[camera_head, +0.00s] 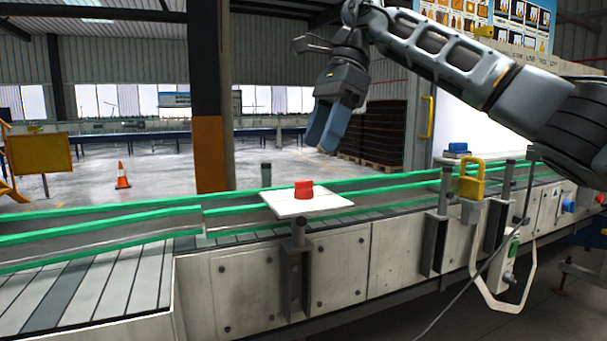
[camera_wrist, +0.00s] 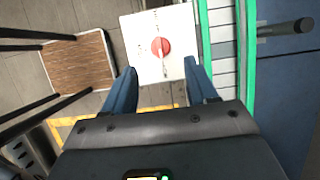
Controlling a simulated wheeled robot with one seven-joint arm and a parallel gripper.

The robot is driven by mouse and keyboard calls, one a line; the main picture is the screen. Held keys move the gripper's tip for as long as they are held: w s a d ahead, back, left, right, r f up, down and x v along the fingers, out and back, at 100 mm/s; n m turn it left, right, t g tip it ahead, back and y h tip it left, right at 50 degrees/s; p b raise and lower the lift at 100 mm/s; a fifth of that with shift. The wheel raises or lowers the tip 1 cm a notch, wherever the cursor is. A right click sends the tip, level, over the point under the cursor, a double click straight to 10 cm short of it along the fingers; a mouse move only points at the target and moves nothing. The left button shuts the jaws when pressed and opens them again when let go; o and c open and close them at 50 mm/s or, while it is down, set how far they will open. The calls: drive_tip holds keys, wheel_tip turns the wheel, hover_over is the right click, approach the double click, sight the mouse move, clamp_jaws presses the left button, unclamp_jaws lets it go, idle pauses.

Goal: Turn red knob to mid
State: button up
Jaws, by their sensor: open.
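The red knob (camera_head: 304,189) stands on a white square plate (camera_head: 322,205) on a post at the conveyor's near side. In the wrist view the knob (camera_wrist: 161,47) is a red disc with a raised bar, on the white plate (camera_wrist: 147,70), ahead of the fingertips. The bar lies roughly along the picture's vertical, slightly tilted; small marks around it are too small to read. My gripper (camera_head: 327,146) is above and slightly right of the knob, fingers pointing down, apart from it. In the wrist view my gripper (camera_wrist: 160,75) has its two blue fingers spread and nothing between them.
The conveyor (camera_head: 235,211) with green rails runs behind the plate. A yellow padlock-shaped object (camera_head: 471,180) and a blue item (camera_head: 457,149) stand on posts to the right. A wood-topped stand (camera_wrist: 78,66) shows left in the wrist view. The space between gripper and knob looks clear.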

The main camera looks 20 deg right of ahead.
sight(304, 189)
drive_tip(key=x, duration=0.7)
drive_tip(key=shift+a+f, duration=0.2)
drive_tip(key=shift+f, duration=0.05)
drive_tip(key=c, duration=1)
